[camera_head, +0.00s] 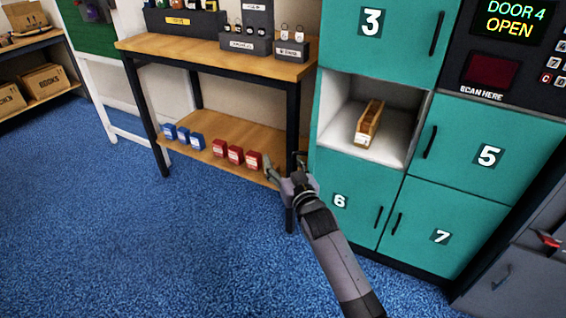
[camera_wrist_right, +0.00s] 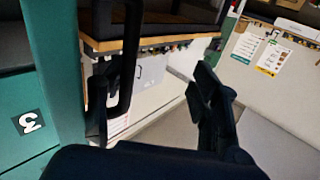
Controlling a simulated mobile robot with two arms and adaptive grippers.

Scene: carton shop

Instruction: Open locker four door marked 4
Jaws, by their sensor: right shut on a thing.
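The compartment between doors 3 and 6 is locker four's open space (camera_head: 345,125), with white walls and a narrow tan carton (camera_head: 369,124) inside. Door 4's panel cannot be made out in the head view. My right gripper (camera_head: 287,173) is left of the locker front, by the table's front leg. In the right wrist view its fingers (camera_wrist_right: 160,110) show dark, and a black bar like a door handle (camera_wrist_right: 130,55) stands at the left finger. The gripper is shut on this dark handle; where the fingers touch it is unclear. My left gripper is out of view.
The screen (camera_head: 515,22) reads "DOOR 4 OPEN". Doors 3 (camera_head: 385,40), 5 (camera_head: 480,145), 6 (camera_head: 350,205) and 7 (camera_head: 445,230) are closed. A wooden table (camera_head: 190,47) stands left of the lockers, with small red and blue boxes on its shelf. Blue carpet (camera_head: 150,240) lies clear in front.

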